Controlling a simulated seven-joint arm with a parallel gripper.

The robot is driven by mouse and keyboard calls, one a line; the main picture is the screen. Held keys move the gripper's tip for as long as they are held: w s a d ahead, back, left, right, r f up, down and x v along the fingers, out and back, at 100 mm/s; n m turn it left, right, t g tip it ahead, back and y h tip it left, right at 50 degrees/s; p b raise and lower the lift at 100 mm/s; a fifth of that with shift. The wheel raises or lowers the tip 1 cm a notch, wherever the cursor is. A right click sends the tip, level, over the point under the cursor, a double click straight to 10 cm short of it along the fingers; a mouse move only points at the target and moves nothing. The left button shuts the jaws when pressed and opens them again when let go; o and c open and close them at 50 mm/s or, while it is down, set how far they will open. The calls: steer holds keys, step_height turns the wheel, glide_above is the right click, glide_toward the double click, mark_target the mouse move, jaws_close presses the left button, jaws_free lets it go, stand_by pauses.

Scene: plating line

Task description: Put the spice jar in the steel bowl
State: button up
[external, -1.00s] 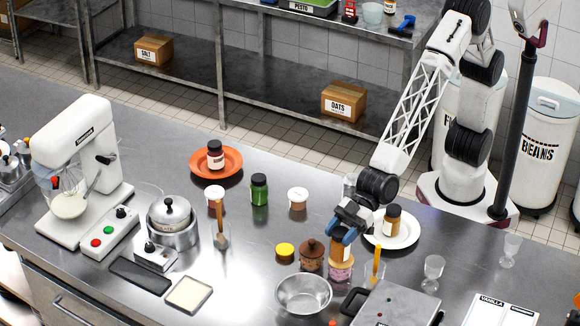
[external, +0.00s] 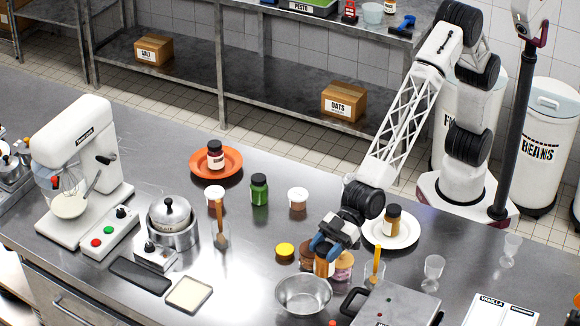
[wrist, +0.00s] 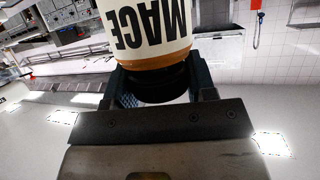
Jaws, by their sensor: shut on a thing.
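My gripper (external: 326,246) is shut on the spice jar (external: 323,268), an amber jar whose pale label reads MACE in the wrist view (wrist: 145,25). The jar's dark lid (wrist: 155,85) sits between the fingers. In the external view the jar's lower part shows below the fingers, in front of the brown and pink jars. The steel bowl (external: 290,305) stands on the counter just in front of and to the left of the jar. The part of the bowl's inside that shows looks empty. The jar is outside the bowl, by its far right rim.
A brown jar (external: 306,256) and a pink jar (external: 344,265) stand close behind. A yellow-lidded item (external: 285,250), a glass with a yellow utensil (external: 375,270) and a grey appliance (external: 395,305) flank the bowl. A white plate (external: 412,238) holds another amber jar.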

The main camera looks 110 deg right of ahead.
mark_target(318, 266)
steer(key=shift+f, duration=1.75)
steer(key=shift+f, duration=0.45)
steer(key=o, duration=1.2)
steer(key=shift+o, duration=0.2)
steer(key=shift+r, duration=0.45)
steer(key=shift+s+d+r, duration=0.25)
steer(key=shift+s, duration=0.15)
steer(key=v, duration=1.1)
